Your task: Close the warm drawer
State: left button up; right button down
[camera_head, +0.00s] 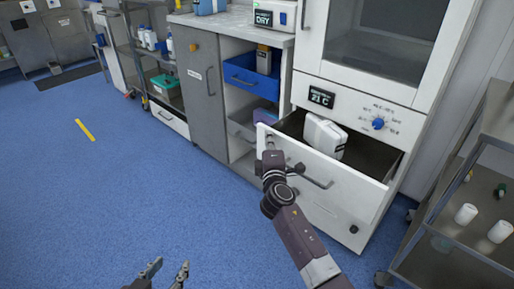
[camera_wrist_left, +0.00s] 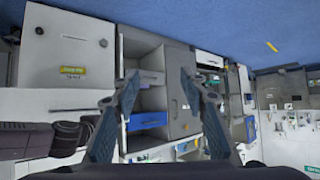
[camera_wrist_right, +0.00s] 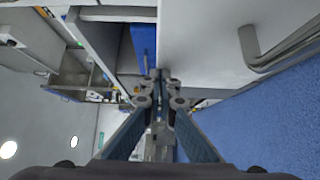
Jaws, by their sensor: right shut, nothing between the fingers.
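The warm drawer (camera_head: 350,187) stands pulled out under the 21 C display, its white front facing the aisle. A white container (camera_head: 324,136) is inside. Its handle (camera_head: 318,183) also shows in the right wrist view (camera_wrist_right: 275,50). My right gripper (camera_head: 272,160) is at the left end of the drawer front, left of the handle. In the right wrist view its fingers (camera_wrist_right: 160,78) are together and empty, close to the front's edge; contact is unclear. My left gripper (camera_head: 168,270) is open and empty, low over the floor, away from the drawer; it also shows open in its wrist view (camera_wrist_left: 158,75).
A grey cabinet door (camera_head: 200,90) and open shelves with a blue bin (camera_head: 252,75) stand left of the drawer. A metal cart (camera_head: 455,225) with white cups is on the right.

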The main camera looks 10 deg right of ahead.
aim_at(281, 134)
jog(key=w+d, duration=0.1)
jog(key=d, duration=0.1)
jog(key=w+d+b, duration=0.1)
jog(key=w+d, duration=0.1)
jog(key=shift+w+d, duration=0.15)
jog(key=shift+w, duration=0.1)
pick_arm(q)
jog(key=w+d+r+t+h+b, duration=0.1)
jog(key=d+r+t+h, duration=0.1)
jog(key=r+t, duration=0.4)
jog(key=w+d+r+t+h+b, duration=0.1)
jog(key=r+t, duration=0.5)
jog(key=r, duration=1)
jog(key=shift+w+d+r+m+h+b, duration=0.3)
jog(key=shift+d+r+h+b, duration=0.15)
jog(key=shift+b, duration=0.25)
pick_arm(e)
jog(key=w+d, duration=0.6)
jog(key=d, duration=0.1)
jog(key=shift+w+d, duration=0.15)
jog(key=shift+d, duration=0.05)
pick_arm(q)
jog(key=shift+a+f, duration=0.1)
